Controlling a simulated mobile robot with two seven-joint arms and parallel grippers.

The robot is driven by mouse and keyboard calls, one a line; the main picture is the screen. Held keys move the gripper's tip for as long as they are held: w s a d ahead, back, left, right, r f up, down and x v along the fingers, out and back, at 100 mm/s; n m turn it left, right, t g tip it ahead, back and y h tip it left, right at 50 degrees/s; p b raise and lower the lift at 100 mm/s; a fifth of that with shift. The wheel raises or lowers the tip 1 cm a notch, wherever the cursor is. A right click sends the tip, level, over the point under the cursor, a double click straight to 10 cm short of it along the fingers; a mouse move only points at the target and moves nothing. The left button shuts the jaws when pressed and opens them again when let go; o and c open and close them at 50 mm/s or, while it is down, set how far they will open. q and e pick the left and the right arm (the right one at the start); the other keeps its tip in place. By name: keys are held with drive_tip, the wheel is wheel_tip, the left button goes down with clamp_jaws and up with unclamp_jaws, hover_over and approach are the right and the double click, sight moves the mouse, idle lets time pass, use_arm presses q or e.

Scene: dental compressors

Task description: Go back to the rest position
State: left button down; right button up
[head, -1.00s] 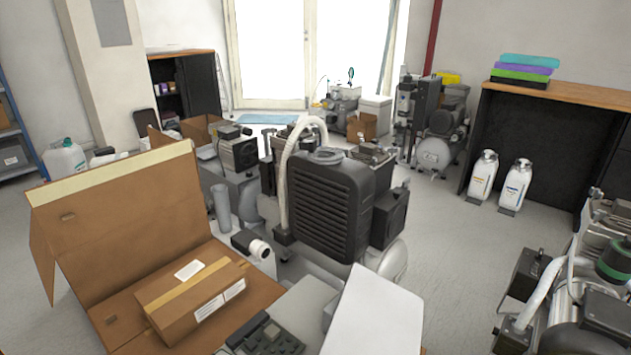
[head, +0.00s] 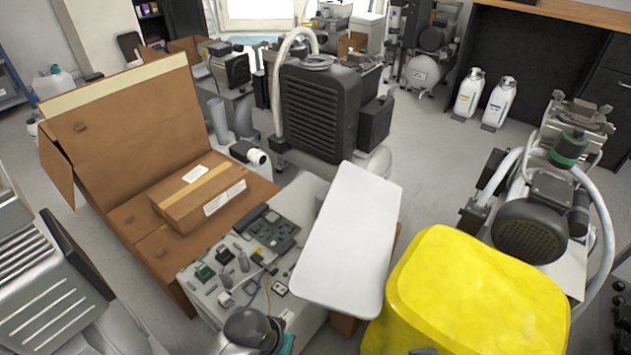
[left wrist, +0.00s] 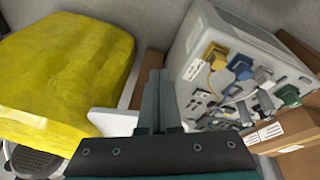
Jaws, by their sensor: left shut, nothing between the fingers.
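My left gripper (left wrist: 160,80) shows in the left wrist view. Its two grey fingers are together, with nothing visible between them. They point toward a gap between a yellow block-like object (left wrist: 65,70) and a pale panel with coloured connectors (left wrist: 235,75); I cannot tell whether they touch anything. In the head view, a dark rounded part with a teal edge at the bottom centre may belong to my left arm; the fingers cannot be made out there. My right gripper is in neither current view.
In the head view, the yellow object (head: 465,295) fills the lower right beside a white board (head: 348,240). An open cardboard box (head: 120,135) holds a smaller parcel (head: 197,198) at left. A black ribbed compressor (head: 320,110) stands behind. Grey floor (head: 430,165) is clear at centre right.

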use_arm(q)
drive_tip(key=s+a+r+t+y, duration=0.2)
drive_tip(key=s+a+r, duration=0.6)
drive_tip(key=a+r, duration=0.15)
wheel_tip(320, 180, down, 12)
drive_tip(key=s+a+r+g+p, duration=0.1)
drive_tip(key=s+a+p, duration=0.1)
drive_tip(key=p, duration=0.5)
use_arm(e)
wheel_tip(320, 180, down, 12)
drive_tip(key=s+d+g, duration=0.1)
drive_tip(key=s+d, duration=0.1)
use_arm(q)
drive_tip(key=s+a+f+p, duration=0.2)
drive_tip(key=s+f+p, duration=0.1)
drive_tip(key=s, duration=0.3)
drive_tip(key=s+a+f+g+p, duration=0.1)
drive_tip(key=s+a+f+p, duration=0.2)
drive_tip(key=s, duration=0.3)
drive_tip(key=shift+a+f+y, duration=0.35)
drive_tip(key=shift+f+y, duration=0.05)
use_arm(e)
drive_tip(key=s+d+f, duration=0.3)
drive_tip(key=s, duration=0.3)
drive_tip(key=s+d+f+g+h, duration=0.1)
drive_tip(key=s+d+f, duration=0.2)
drive_tip(key=s, duration=0.3)
drive_tip(key=shift+s+f, duration=0.15)
